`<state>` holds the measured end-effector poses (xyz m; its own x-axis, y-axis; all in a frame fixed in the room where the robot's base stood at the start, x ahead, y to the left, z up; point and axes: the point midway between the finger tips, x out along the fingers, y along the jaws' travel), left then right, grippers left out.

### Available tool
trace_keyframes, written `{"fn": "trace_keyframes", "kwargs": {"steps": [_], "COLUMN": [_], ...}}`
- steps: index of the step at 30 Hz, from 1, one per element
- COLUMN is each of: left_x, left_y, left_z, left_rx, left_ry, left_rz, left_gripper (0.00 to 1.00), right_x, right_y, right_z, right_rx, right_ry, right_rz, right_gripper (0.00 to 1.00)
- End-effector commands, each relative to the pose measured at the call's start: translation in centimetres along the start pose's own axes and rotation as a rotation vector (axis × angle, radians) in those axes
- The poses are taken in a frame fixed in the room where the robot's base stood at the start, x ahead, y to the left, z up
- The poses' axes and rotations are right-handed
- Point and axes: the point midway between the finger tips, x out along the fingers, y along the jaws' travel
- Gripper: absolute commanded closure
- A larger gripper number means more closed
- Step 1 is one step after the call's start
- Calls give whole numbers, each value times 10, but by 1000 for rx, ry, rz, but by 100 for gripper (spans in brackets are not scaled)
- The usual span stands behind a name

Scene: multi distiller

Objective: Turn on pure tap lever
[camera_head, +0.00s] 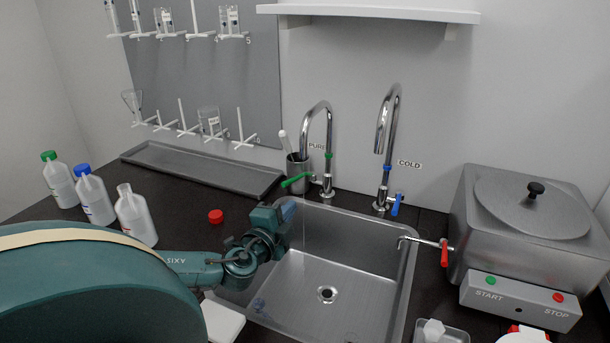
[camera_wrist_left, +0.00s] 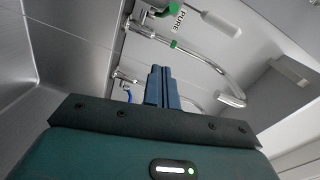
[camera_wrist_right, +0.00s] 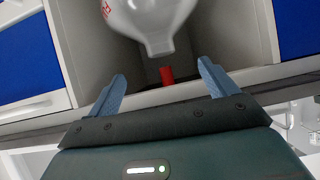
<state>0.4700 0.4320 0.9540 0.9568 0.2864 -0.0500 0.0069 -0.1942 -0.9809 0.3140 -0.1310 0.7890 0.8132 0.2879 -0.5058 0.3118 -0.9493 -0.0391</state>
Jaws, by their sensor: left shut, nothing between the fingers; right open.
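The pure tap (camera_head: 327,125) is a chrome gooseneck behind the sink's left part, beside a PURE label. Its green lever (camera_head: 296,180) points left from the tap's base. My left gripper (camera_head: 288,208) is in front of and below this lever, over the sink's back left, apart from it. In the left wrist view its fingers (camera_wrist_left: 160,72) are shut and empty, and the PURE label and the tap's green ring (camera_wrist_left: 174,44) show beyond them. My right gripper (camera_wrist_right: 161,78) is open in the right wrist view and is out of the head view.
The cold tap (camera_head: 388,130) with a blue lever (camera_head: 396,204) stands to the right. A steel sink (camera_head: 345,265) lies below. A holder cup (camera_head: 298,168) stands behind the green lever. A steel boiler (camera_head: 520,230) is at the right. A white bottle (camera_wrist_right: 150,20) is near my right fingers.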

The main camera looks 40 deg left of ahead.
Motion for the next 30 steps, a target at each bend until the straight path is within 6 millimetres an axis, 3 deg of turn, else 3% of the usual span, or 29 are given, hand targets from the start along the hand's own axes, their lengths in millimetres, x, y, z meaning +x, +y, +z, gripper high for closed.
{"fn": "trace_keyframes", "kwargs": {"steps": [8,24,30], "left_x": [17,104,108], "left_y": [-1,-2,1], "left_z": [0,0,31], "left_rx": [-2,-2,3], "left_ry": [-2,-1,-2], "left_rz": [-3,-3,1], "left_gripper": [100,100,100], "right_x": [-3,-6,-4], "right_y": [-2,1,2], "right_z": [6,6,4], "right_rx": [2,-1,6], "right_ry": [-14,-29,-23], "right_rz": [-4,3,8], "right_gripper": [15,15,15]}}
